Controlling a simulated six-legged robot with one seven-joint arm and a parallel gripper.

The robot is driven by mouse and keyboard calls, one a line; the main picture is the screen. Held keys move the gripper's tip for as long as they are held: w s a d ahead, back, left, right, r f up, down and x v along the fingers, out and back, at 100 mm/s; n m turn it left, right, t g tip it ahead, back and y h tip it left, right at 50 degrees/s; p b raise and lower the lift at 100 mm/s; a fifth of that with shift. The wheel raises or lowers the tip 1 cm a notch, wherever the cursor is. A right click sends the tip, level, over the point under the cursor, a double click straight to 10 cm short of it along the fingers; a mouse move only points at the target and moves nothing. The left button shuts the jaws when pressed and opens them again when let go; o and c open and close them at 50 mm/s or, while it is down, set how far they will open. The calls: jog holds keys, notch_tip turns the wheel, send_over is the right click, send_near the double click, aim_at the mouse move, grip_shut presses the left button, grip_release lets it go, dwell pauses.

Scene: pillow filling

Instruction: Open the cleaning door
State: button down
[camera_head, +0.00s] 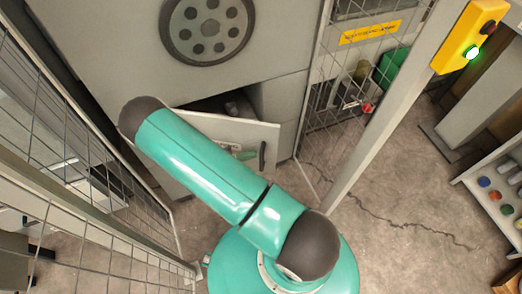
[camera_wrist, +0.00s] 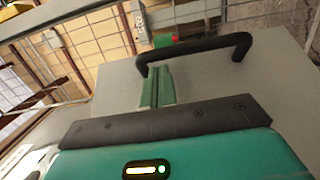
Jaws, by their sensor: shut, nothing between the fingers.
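The cleaning door (camera_head: 225,128) is a grey panel low on the grey machine. It stands ajar, with a dark gap along its top. Its black bar handle (camera_head: 262,155) is near the right end; in the wrist view the handle (camera_wrist: 200,46) arches over the grey door face (camera_wrist: 265,85). My gripper (camera_head: 247,155) is just left of the handle in the head view, partly hidden by my arm. In the wrist view my gripper's green fingers (camera_wrist: 157,85) are together and empty, pointing at the handle's left part. I cannot tell whether they touch it.
Mesh fencing stands left (camera_head: 60,190) and right (camera_head: 325,75) of the machine. A light post with a yellow button box (camera_head: 468,36) is at the right. A shelf of coloured items (camera_head: 500,185) is at the far right. The cracked floor (camera_head: 400,215) between is clear.

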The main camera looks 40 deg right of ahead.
jog(key=s+a+m+g, duration=0.1)
jog(key=s+a, duration=0.1)
jog(key=s+a+m+g+y, duration=0.1)
jog(key=s+a+g, duration=0.1)
jog(key=shift+f+y, duration=0.15)
jog(key=shift+y, duration=0.15)
dwell(0.5)
jog(key=shift+w+a, duration=0.1)
jog(key=shift+a, duration=0.05)
dwell(0.6)
